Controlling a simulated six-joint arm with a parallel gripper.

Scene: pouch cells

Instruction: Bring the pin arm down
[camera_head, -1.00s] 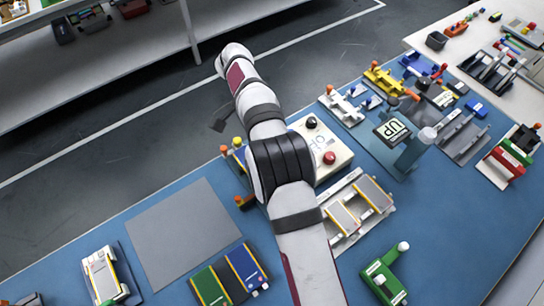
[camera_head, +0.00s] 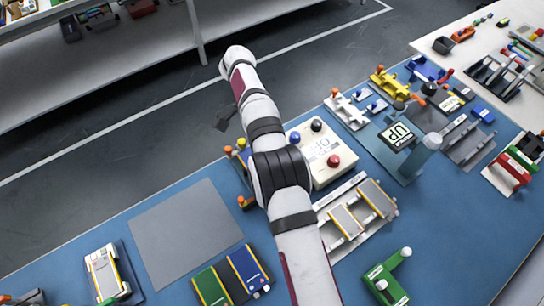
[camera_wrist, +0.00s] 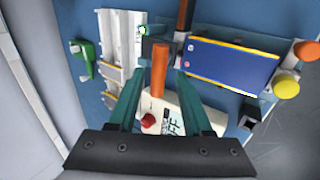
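In the wrist view an orange handle (camera_wrist: 160,68), which looks like the pin arm's handle, stands between the teal fingers of my gripper (camera_wrist: 160,75). The fingers are apart, with a gap showing on each side of the handle. A blue plate with a yellow edge (camera_wrist: 232,65) lies to the right of the handle. The handle's pivot and any pin are not clear. In the head view my arm hides the gripper and most of this station; a yellow knob (camera_head: 241,143) and an orange knob (camera_head: 241,201) show at its left.
A cream control box (camera_head: 322,153) with red, black and blue buttons stands close to my arm; it also shows below the handle in the wrist view (camera_wrist: 178,112). A grey mat (camera_head: 187,235) is bare.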

